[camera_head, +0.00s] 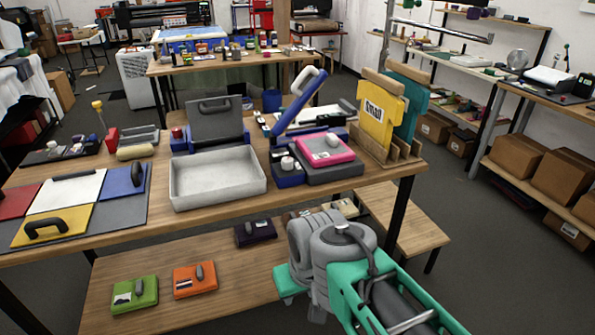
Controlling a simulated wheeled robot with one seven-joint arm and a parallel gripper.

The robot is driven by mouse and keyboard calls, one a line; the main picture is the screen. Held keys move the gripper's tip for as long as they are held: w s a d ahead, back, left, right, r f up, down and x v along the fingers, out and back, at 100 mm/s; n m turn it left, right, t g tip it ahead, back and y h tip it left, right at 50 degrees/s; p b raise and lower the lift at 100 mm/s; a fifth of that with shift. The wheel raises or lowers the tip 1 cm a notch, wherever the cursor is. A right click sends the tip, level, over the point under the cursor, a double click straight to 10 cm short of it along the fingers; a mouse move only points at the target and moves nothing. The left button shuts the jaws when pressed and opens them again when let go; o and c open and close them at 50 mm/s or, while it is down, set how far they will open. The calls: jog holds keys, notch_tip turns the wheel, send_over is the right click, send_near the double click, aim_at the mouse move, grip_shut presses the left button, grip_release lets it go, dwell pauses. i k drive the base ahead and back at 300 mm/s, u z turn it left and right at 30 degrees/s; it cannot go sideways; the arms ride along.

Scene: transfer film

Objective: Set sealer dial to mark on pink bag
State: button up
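A pink bag (325,149) with a white label lies flat on the dark plate of a blue sealer, right of centre on the workbench. The sealer's blue upper arm (299,100) is raised and tilted. A round whitish dial (287,163) sits on the dark blue box at the sealer's front left. Its setting and the mark on the bag are too small to read. My arm, teal and grey, rises from the lower right, in front of the bench and apart from the sealer. No gripper fingers show.
A grey tray (217,178) stands left of the sealer; a rack with yellow (381,114) and teal shirt-shaped pieces stands right. Coloured panels (66,192) cover the bench's left side. Green (135,294) and orange (195,280) packs lie on the lower shelf.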

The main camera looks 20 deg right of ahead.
aim_at(288, 162)
jog(key=u, duration=0.4)
jog(key=i, duration=0.9)
jog(key=z, duration=0.65)
